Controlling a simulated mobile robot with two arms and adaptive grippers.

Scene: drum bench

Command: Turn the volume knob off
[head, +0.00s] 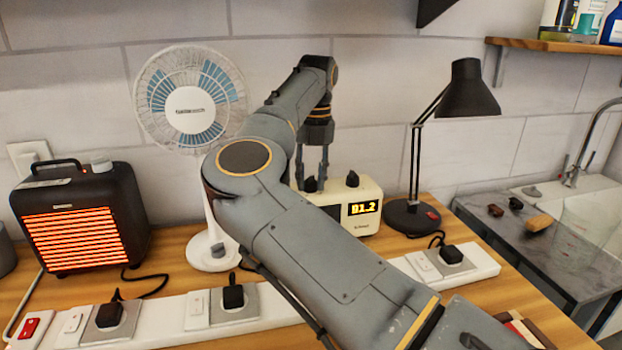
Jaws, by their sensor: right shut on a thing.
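A cream radio (372,196) stands on the wooden bench behind my right arm, with a lit yellow display. Two dark knobs sit on its top. The right knob (352,180) is free. My right gripper (311,181) points straight down at the left knob (310,185), with its fingers on either side, shut on it. I cannot tell from the markings which knob is volume or how far it is turned. My forearm hides the radio's left and lower front. My left gripper is not in view.
A fan (190,105) and a glowing heater (85,220) stand left of the radio. A black lamp (468,92) stands close on its right. Power strips with plugs (233,297) line the bench front. A sink counter (540,235) is at right.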

